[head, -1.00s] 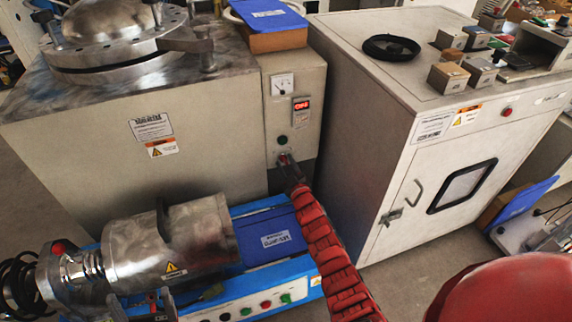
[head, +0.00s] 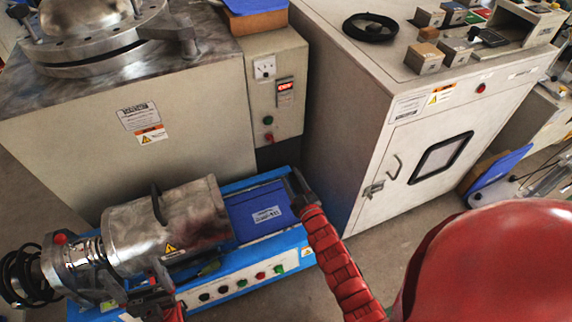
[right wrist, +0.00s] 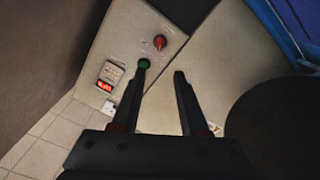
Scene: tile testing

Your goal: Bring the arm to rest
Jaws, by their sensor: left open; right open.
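My right gripper (head: 297,187) is at the end of the red arm, in front of the control panel (head: 276,90) and near the right end of the blue machine. In the right wrist view its two dark fingers (right wrist: 161,73) are apart with nothing between them. The green button (right wrist: 144,63) appears by the left fingertip and the red button (right wrist: 160,42) lies beyond it; contact cannot be told there. In the head view the gripper is apart from both. My left gripper (head: 150,303) is low at the left, in front of the metal cylinder (head: 170,225), open and partly cut off.
The blue machine (head: 240,280) with several front buttons stands below the panel. A large steel-topped tank (head: 110,150) is behind it. A white cabinet (head: 350,140) with a windowed door stands at the right. Bare floor shows in front of the cabinet.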

